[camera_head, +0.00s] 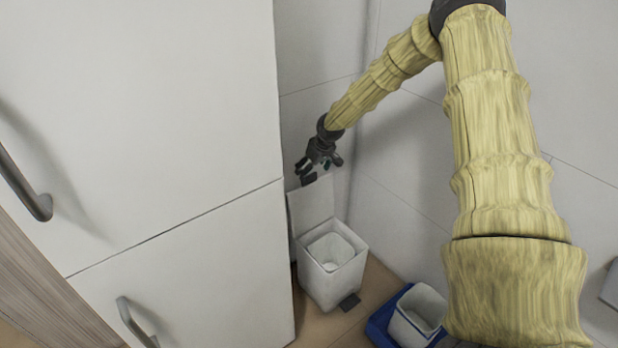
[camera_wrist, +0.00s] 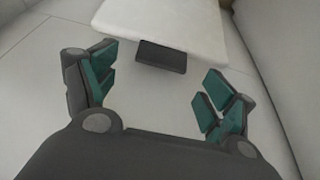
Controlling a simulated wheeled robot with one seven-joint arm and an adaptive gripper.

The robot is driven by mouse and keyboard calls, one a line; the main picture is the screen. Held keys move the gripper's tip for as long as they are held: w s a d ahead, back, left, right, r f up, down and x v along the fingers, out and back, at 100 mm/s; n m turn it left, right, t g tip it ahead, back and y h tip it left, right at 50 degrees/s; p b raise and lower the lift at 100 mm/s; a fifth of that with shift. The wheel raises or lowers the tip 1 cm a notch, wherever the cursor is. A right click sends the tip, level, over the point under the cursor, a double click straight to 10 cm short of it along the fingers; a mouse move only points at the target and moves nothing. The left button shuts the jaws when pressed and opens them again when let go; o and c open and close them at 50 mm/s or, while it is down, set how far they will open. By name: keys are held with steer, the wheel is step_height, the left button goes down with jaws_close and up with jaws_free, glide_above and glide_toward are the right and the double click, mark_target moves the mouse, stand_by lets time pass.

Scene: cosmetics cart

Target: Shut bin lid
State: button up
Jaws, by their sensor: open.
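A white bin (camera_head: 326,279) with an inner bucket stands on the floor in the corner beside the cabinet, with a dark pedal at its front. Its white lid (camera_head: 311,207) is open and stands upright at the back of the bin. My gripper (camera_head: 320,166) is open and empty, just above the lid's top edge. In the wrist view, my gripper's teal-padded fingers (camera_wrist: 158,88) are spread apart. The lid (camera_wrist: 165,24) lies ahead of them, with a dark tab (camera_wrist: 162,57) on its near edge. The tab appears beyond the fingertips, not gripped.
A tall white cabinet (camera_head: 150,130) with handles stands close on the left of the bin. A blue tray (camera_head: 381,318) with a white container (camera_head: 418,312) is on the floor to the right. Tiled walls (camera_head: 405,140) close the corner behind. Some floor is clear before the bin.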

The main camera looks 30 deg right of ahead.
mark_target(309, 175)
steer(key=shift+b+x, duration=0.35)
steer(key=shift+x, duration=2.1)
steer(key=shift+c, duration=0.4)
steer(key=shift+s, duration=0.1)
steer(key=c, duration=1.4)
